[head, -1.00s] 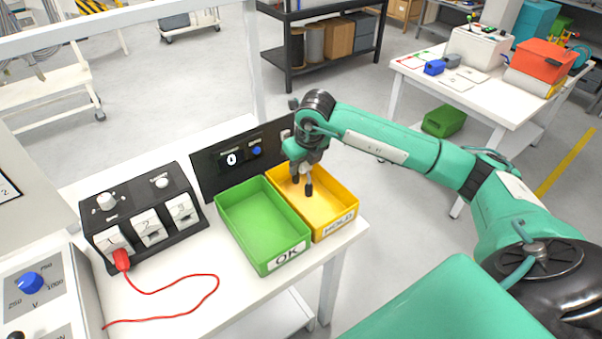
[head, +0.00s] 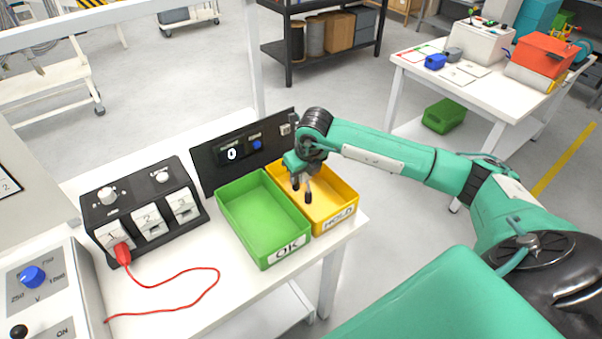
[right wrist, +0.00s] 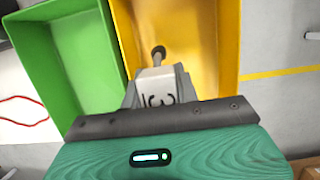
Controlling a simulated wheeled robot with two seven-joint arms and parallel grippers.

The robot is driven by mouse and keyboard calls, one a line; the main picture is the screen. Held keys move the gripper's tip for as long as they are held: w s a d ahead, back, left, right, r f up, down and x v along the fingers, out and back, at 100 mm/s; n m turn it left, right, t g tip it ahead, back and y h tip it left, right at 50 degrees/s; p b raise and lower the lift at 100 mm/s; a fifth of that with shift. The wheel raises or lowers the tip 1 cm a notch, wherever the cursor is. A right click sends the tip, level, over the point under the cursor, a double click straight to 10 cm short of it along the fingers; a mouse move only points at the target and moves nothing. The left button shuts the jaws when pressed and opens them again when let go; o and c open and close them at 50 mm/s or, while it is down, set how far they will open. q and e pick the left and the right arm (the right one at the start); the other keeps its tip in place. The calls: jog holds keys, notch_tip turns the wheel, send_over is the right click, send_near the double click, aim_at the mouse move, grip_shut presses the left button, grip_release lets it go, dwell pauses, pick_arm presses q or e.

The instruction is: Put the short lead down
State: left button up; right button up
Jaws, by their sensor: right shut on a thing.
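My right gripper (head: 302,190) is over the yellow tray (head: 338,212) marked HOLD, pointing down into it. In the right wrist view it is shut on a pale block with a dark mark and a dark-tipped grey stub, seemingly the short lead (right wrist: 157,84). The block is between the fingers, with the yellow tray's floor (right wrist: 205,60) behind it. I cannot tell whether it touches the floor. The green tray (head: 262,215) marked OK stands beside the yellow one and is empty. My left gripper is not in view.
A black box (head: 140,205) with numbered white sockets stands left of the trays, with a red cable (head: 190,308) plugged into socket 1. A black panel (head: 215,165) showing 0 stands behind the trays. A grey unit with a blue knob (head: 32,277) is front left.

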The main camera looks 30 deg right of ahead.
aim_at(308, 184)
jog(key=shift+f, duration=0.2)
jog(key=o, duration=1)
jog(key=shift+o, duration=0.2)
jog(key=shift+r, duration=0.1)
jog(key=shift+r+p, duration=0.5)
jog(key=shift+p, duration=0.05)
jog(key=shift+r, duration=0.35)
jog(key=b+v, duration=0.3)
jog(key=v, duration=0.8)
jog(key=shift+s+r+b, duration=0.2)
jog(key=shift+b, duration=0.1)
